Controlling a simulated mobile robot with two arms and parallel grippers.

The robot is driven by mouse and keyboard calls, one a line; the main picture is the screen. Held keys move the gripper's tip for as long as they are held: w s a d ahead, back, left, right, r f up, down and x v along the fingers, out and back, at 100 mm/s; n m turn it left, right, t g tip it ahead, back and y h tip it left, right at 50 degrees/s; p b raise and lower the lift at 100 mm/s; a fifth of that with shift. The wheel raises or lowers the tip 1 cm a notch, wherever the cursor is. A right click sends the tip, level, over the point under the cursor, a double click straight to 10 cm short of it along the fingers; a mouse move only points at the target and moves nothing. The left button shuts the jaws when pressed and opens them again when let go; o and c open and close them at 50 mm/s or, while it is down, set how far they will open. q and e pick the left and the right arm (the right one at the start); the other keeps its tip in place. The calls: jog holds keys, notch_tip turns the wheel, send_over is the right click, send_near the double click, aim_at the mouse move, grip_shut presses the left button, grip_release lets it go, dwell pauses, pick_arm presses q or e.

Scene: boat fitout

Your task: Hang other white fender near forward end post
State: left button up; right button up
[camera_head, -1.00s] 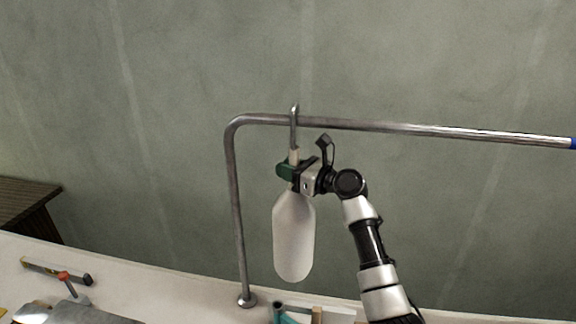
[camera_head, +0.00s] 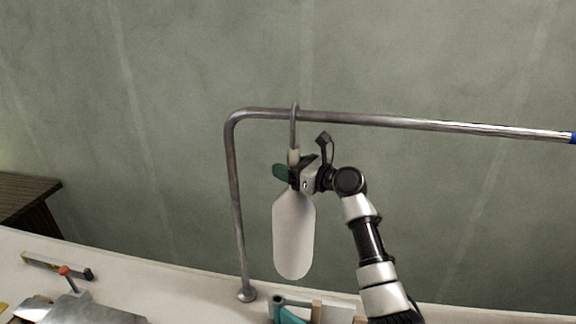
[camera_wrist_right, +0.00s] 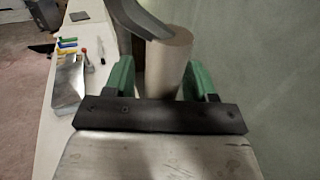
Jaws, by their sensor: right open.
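The white fender (camera_head: 293,235) hangs upright below the metal rail (camera_head: 400,122), a little right of the bent end post (camera_head: 236,210). Its grey hook (camera_head: 293,125) reaches up to the rail and appears to be over it. My right gripper (camera_head: 287,173) is at the neck just above the fender body, with its green fingers open. In the right wrist view, the green fingers (camera_wrist_right: 158,80) stand on either side of the pale neck (camera_wrist_right: 169,62), and the grey hook (camera_wrist_right: 138,18) rises above it. My left gripper is not in view.
The white deck (camera_head: 180,280) runs along the bottom. A metal plate (camera_head: 80,311), an orange-topped clamp (camera_head: 68,275) and a level-like bar (camera_head: 55,265) lie at left. A teal tool (camera_head: 287,312) is near the post foot. A dark wooden table (camera_head: 28,208) stands far left.

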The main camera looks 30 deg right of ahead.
jog(key=b+v, duration=0.3)
jog(key=v, duration=0.7)
jog(key=shift+s+d, duration=0.25)
jog(key=shift+s, duration=0.05)
jog(key=shift+r, duration=0.1)
